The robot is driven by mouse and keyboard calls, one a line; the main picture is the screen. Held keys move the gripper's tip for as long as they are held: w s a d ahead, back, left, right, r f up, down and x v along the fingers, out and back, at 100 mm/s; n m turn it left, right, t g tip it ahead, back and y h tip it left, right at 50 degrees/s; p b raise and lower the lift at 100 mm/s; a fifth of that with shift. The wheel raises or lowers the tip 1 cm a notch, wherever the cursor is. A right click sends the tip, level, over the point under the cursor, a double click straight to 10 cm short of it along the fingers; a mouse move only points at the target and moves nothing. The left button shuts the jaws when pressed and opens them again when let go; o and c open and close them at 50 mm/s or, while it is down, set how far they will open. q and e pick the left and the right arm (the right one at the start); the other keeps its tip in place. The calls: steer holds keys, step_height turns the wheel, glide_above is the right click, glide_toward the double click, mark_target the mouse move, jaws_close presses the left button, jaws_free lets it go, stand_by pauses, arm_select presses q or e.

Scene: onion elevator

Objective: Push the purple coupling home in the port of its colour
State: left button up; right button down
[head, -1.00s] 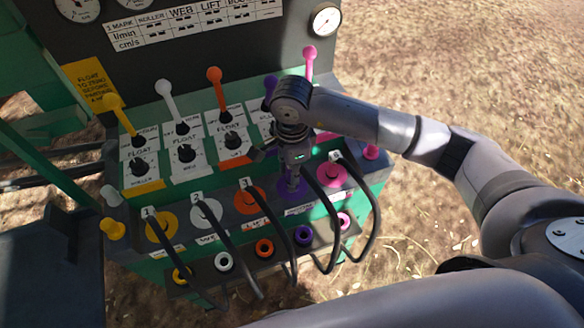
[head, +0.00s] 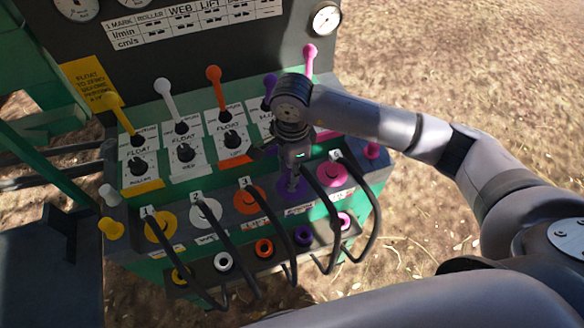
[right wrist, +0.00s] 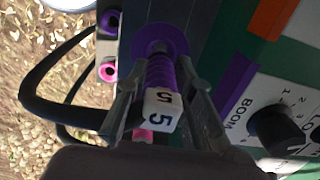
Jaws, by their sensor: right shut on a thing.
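The purple coupling (right wrist: 160,75) has a ribbed purple body and a white end block marked 5. In the right wrist view it points into the purple port (right wrist: 150,38), a wide purple ring; its front end meets the ring, and I cannot tell how deep it sits. In the head view the purple port (head: 291,191) is partly hidden under my right gripper (head: 292,172). My right gripper (right wrist: 162,82) is shut on the coupling, one finger on each side. My left gripper is not in view.
Yellow (head: 159,226), white (head: 206,213), orange (head: 249,200) and pink (head: 332,174) ports share the row. Black hoses loop down in front. A lower rail holds coloured sockets, including a purple one (head: 303,236). Coloured levers (head: 214,76) stand behind my right gripper.

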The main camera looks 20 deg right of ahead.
steer(key=shift+f+b, duration=0.1)
steer(key=shift+b, duration=0.3)
stand_by(0.6)
steer(key=shift+f+b, duration=1.05)
steer(key=shift+b, duration=0.4)
stand_by(0.3)
